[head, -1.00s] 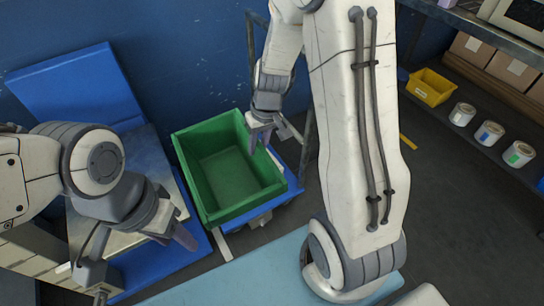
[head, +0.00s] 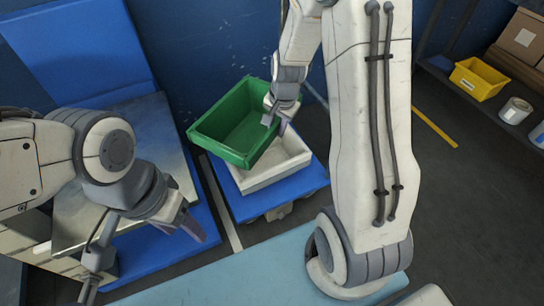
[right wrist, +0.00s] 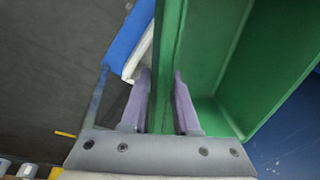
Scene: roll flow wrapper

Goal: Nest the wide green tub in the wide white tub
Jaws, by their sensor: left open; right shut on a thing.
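The wide green tub (head: 226,126) is in the middle of the head view, tilted and held at its right wall. It also fills much of the right wrist view (right wrist: 216,60). My right gripper (head: 276,116) is shut on that wall, with one finger on each side in the right wrist view (right wrist: 161,100). The wide white tub (head: 268,176) is under and to the right of the green tub, on a blue cart. The green tub covers its left and back parts; I cannot tell whether the two touch. My left gripper (head: 190,225) is open and empty, left of the tubs.
The blue cart (head: 303,190) carries the white tub. A metal-topped table (head: 85,190) with blue edging stands at left. A yellow bin (head: 478,79) and white rolls (head: 516,110) sit on a shelf at right. A light blue surface (head: 250,272) lies in front.

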